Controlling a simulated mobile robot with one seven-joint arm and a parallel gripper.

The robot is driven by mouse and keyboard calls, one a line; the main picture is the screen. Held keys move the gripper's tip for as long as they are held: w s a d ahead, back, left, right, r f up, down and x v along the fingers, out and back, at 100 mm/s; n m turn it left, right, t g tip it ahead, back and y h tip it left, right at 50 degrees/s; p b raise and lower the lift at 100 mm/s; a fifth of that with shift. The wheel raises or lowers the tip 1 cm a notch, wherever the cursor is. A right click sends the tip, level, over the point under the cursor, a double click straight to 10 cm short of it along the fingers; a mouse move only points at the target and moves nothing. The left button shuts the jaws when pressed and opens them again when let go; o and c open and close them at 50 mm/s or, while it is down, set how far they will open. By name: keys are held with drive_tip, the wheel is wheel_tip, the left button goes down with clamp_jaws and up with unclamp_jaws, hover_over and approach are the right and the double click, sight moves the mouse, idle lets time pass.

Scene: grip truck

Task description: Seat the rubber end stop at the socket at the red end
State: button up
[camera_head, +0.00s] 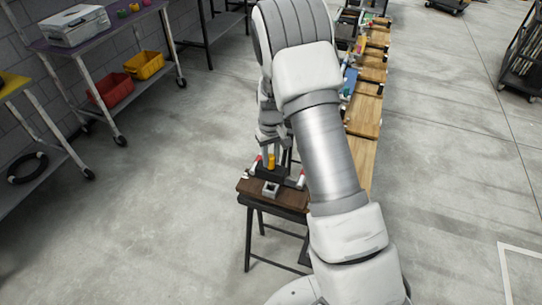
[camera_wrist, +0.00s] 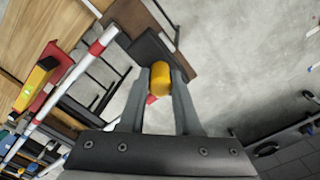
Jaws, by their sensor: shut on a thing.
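My gripper (camera_wrist: 161,72) is shut on the yellow knob (camera_wrist: 161,79) of what looks like the rubber end stop, a dark block (camera_wrist: 148,46) beyond the fingertips in the wrist view. In the head view the yellow knob (camera_head: 271,160) stands upright on the dark block (camera_head: 269,172), over the brown end (camera_head: 245,187) of the bench. Red-tipped white rail ends lie on both sides of the block, one at left (camera_head: 257,162) and one at right (camera_head: 301,180). I cannot make out the socket, or whether the block touches the bench.
A small grey-green open box (camera_head: 270,189) sits at the near bench edge. The wooden bench (camera_head: 363,115) runs away behind my arm. Shelving carts stand at far left; the floor between is clear.

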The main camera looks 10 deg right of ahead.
sight(271, 168)
drive_tip(key=shift+f+b, duration=1.5)
drive_tip(key=shift+f, duration=1.05)
drive_tip(key=o, duration=1.1)
drive_tip(key=shift+c, duration=0.2)
wheel_tip(271, 168, up, 18)
drive_tip(key=shift+f, duration=0.25)
